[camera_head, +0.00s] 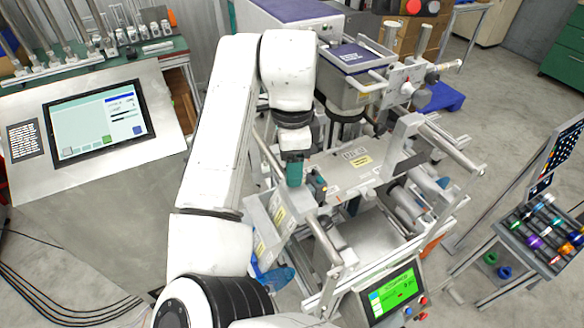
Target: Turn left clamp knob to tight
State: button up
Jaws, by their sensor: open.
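My arm reaches from the bottom of the picture over the machine, and its wrist points down at the machine's left side. My gripper (296,182) is a small teal and dark shape at the wrist's end, open. A small dark knob-like part with a reddish spot (318,187) sits just right of the gripper, close to it. It may be the left clamp knob, but it is too small to be sure. I cannot tell whether the gripper touches it or how far the knob is turned.
The machine's metal plate (350,165) and rails lie right of my gripper. A green-screened panel (393,291) is at the front. A console with a touchscreen (98,124) stands left. A rack of coloured rolls (545,232) stands right. Bare floor shows between rack and machine.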

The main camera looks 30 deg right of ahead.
notch_tip(320, 180, up, 8)
jog(key=shift+r, duration=0.15)
dwell(0.7)
